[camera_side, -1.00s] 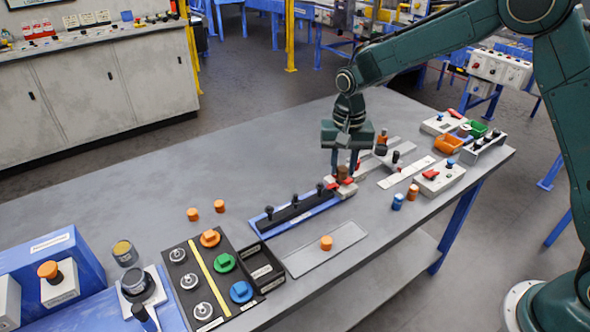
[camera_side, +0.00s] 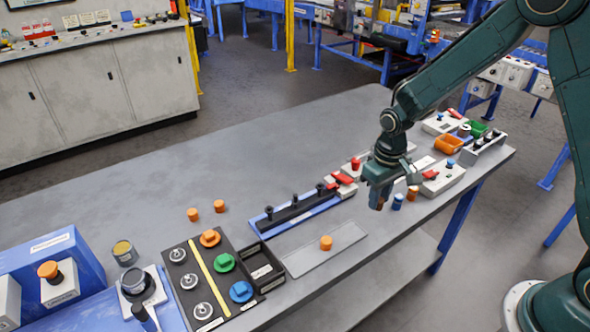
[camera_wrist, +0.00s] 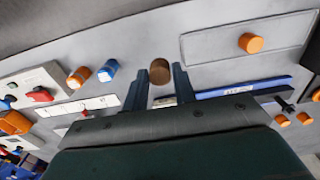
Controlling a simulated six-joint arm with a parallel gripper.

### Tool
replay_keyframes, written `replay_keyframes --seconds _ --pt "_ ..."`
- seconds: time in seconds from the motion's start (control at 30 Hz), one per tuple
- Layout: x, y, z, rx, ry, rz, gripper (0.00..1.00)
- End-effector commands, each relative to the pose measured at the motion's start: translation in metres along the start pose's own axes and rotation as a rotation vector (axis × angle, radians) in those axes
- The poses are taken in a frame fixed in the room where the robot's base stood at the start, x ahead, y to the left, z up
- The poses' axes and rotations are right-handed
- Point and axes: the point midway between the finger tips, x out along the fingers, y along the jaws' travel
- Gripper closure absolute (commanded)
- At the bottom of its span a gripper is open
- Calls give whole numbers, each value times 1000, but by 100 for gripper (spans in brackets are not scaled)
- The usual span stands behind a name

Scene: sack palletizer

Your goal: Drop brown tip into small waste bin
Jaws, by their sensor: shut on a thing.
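My gripper (camera_side: 379,190) is shut on the brown tip (camera_wrist: 160,71), a short brown cylinder. In the side view the tip (camera_side: 376,205) shows just below the fingers, above the table's near edge, left of a blue cylinder. In the wrist view (camera_wrist: 162,84) the tip sits between the two fingers. I cannot tell for certain which container is the small waste bin.
A blue cylinder (camera_side: 397,202) and an orange cylinder (camera_side: 413,193) stand close right of my gripper. A blue rack with black pegs (camera_side: 295,212) and a red-and-white fixture (camera_side: 341,188) are to the left. The table's back-left area is clear.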

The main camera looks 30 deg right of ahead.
Motion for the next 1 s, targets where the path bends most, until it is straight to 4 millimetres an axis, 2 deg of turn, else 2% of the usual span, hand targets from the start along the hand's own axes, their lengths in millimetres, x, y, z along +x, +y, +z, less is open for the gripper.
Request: replay_keyframes --seconds 0.67,0.87,1.0 --pt "-1 -3 -2 1 -1 0 94" --pt "-6 -22 -12 -3 1 0 94" --pt "-14 -49 -26 -5 2 0 94"
